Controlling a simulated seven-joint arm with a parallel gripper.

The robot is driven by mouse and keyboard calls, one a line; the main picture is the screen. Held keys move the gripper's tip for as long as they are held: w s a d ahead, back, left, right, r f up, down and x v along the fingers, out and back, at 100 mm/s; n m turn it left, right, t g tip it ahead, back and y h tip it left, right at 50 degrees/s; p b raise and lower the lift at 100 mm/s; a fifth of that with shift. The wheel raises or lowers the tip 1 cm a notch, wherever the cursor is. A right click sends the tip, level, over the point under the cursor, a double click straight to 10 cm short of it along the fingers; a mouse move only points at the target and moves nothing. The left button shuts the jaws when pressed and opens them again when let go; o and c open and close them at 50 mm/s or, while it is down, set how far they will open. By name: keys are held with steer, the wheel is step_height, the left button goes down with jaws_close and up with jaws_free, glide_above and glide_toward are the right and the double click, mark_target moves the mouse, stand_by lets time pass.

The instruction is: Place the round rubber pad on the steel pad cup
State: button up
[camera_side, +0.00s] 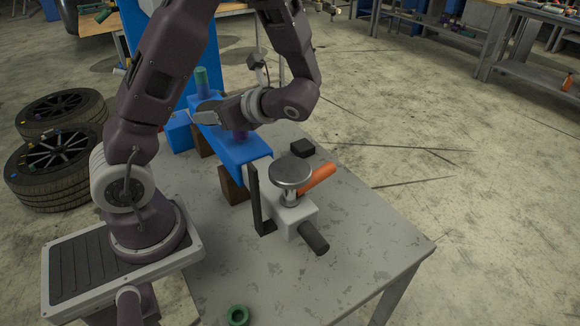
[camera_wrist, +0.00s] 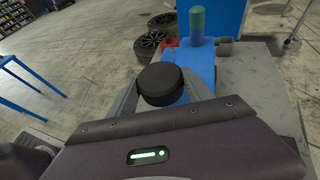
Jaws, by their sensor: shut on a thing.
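The round rubber pad (camera_wrist: 162,84) is a thick black disc between my gripper's two grey fingers in the wrist view. My gripper (camera_side: 207,112) is shut on it, held above the blue beam in the side view; I cannot clearly make out the pad there. The steel pad cup (camera_side: 290,172) is a shiny round disc, facing up, on top of a grey jack (camera_side: 293,215) near the middle of the table. Nothing lies on the cup. My gripper is apart from it, to its upper left, fingers pointing left. The cup does not show in the wrist view.
The blue beam (camera_side: 243,150) with an upright green-topped post (camera_side: 201,78) runs behind the jack. An orange handle (camera_side: 318,179), a dark handle (camera_side: 314,237) and a black bracket (camera_side: 256,200) surround the cup. A small black block (camera_side: 302,148) lies behind. The table's right front is clear.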

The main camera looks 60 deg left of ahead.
steer(key=s+d+n+g+h, duration=0.4)
steer(key=s+n+g+h, duration=0.2)
steer(key=s+n+g, duration=0.15)
step_height(320, 180, up, 13)
steer(key=n+t+h, duration=1.4)
steer(key=n+h, duration=0.6)
steer(key=n, duration=0.6)
glide_above(283, 163)
steer(key=f, duration=1)
steer(key=shift+d, duration=0.2)
steer(key=o, duration=1.3)
steer(key=shift+a+r, duration=0.1)
steer(key=shift+a, duration=0.05)
